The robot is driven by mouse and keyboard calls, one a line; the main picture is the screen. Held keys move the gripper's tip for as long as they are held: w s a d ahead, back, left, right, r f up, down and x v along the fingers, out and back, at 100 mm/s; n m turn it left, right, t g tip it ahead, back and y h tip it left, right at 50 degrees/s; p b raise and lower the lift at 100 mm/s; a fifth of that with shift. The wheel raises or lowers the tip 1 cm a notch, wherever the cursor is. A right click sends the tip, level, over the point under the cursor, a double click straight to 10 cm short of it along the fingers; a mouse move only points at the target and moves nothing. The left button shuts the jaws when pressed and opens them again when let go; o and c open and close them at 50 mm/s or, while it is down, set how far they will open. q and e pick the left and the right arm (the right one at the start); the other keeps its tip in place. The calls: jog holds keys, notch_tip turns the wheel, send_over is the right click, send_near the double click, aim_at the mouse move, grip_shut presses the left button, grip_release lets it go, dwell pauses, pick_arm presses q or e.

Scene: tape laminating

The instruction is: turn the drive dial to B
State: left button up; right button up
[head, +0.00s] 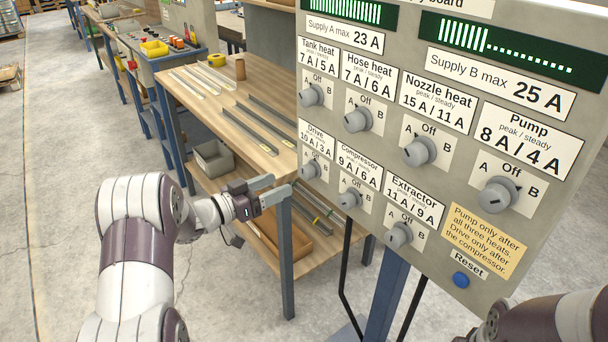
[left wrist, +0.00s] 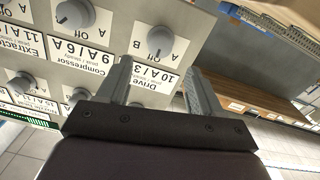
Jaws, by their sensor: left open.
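The drive dial (head: 310,169) is a grey round knob at the lower left of the supply board, below its label "Drive 10 A / 3 A", with A, Off and B around it. In the left wrist view the drive dial (left wrist: 160,41) appears upside down, just beyond the fingertips. My left gripper (head: 282,188) is open and empty, in front of the board, left of and slightly below the dial. In the left wrist view its two fingers (left wrist: 158,70) are spread, apart from the dial. My right gripper is out of view.
The compressor dial (head: 350,198) and extractor dial (head: 398,236) sit to the right of the drive dial, the tank heat dial (head: 311,95) above it. A blue reset button (head: 461,279) is lower right. A wooden bench (head: 215,93) stands behind my left gripper.

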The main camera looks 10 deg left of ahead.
aim_at(303, 173)
pick_arm(q)
jog(key=x, duration=0.8)
